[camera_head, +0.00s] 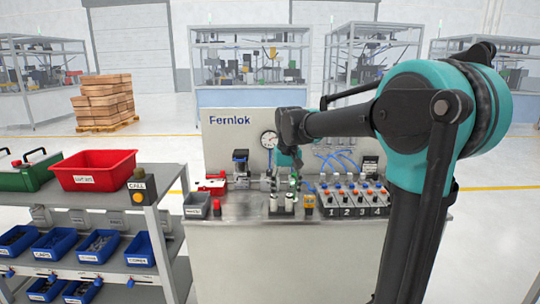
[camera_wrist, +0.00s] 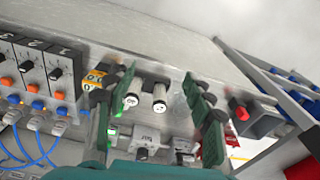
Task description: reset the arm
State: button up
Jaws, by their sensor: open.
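My arm reaches in from the right of the head view, over the Fernlok workbench (camera_head: 300,235). My gripper (camera_head: 286,181) hangs above the middle of the bench top, pointing down. In the wrist view, my gripper (camera_wrist: 160,98) shows two green fingers spread wide apart with nothing held between them. Small white cylinders (camera_wrist: 159,97) on the bench show in the gap between the fingers. Whether the fingertips touch anything on the bench cannot be told.
A numbered switch panel (camera_head: 350,198) stands right of the gripper. A grey bin (camera_head: 197,205) and red case (camera_head: 213,184) are to the left. A gauge (camera_head: 268,140) is on the back panel. A shelf cart with a red bin (camera_head: 92,170) stands at far left.

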jog(key=s+d+f+t, duration=0.1)
jog(key=s+d+f, duration=0.6)
jog(key=s+f, duration=0.3)
jog(key=s+d+f+m+t, duration=0.1)
jog(key=s+d+f+t, duration=0.1)
jog(key=s+d+f, duration=0.5)
jog(key=s+f, duration=0.3)
jog(key=s, duration=0.2)
jog(key=shift+s, duration=0.15)
dwell(0.3)
